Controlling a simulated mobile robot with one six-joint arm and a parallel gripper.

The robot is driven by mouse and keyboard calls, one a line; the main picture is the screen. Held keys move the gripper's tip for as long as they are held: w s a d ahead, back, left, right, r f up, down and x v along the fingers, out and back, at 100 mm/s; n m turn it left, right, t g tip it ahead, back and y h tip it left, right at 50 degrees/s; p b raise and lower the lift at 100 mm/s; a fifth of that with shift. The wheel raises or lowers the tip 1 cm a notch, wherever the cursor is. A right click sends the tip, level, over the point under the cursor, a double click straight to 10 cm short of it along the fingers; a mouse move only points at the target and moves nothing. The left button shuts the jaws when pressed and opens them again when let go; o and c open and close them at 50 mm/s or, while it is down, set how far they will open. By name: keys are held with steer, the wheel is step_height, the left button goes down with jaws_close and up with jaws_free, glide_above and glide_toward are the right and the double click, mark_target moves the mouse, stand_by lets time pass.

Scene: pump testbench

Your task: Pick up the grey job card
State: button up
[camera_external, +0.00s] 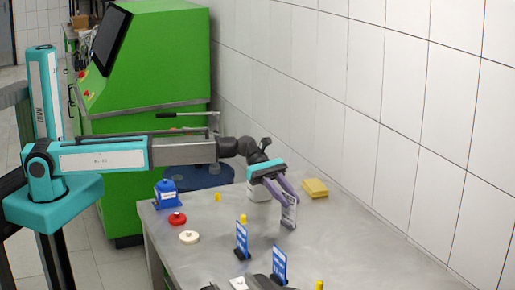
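The grey job card (290,211) is upright at the middle of the metal table, printed with small marks too fine to read. My gripper (288,205) comes down from the upper left, its two purple fingers reaching to the card, one on either side of it as seen here. Whether the fingers press on the card or stand slightly apart from it is too small to tell.
Two blue cards (242,238) (279,262) stand in dark holders in front. A yellow sponge-like block (315,188) lies behind right. A blue container (166,193), red knob (177,218) and cream disc (189,237) sit left. The table's (350,250) right side is mostly clear, beside a tiled wall.

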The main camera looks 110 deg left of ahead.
steer(key=shift+w+d, duration=0.1)
steer(key=shift+p+x, duration=1.05)
steer(key=shift+x, duration=1.45)
steer(key=shift+f, duration=0.15)
jaws_close()
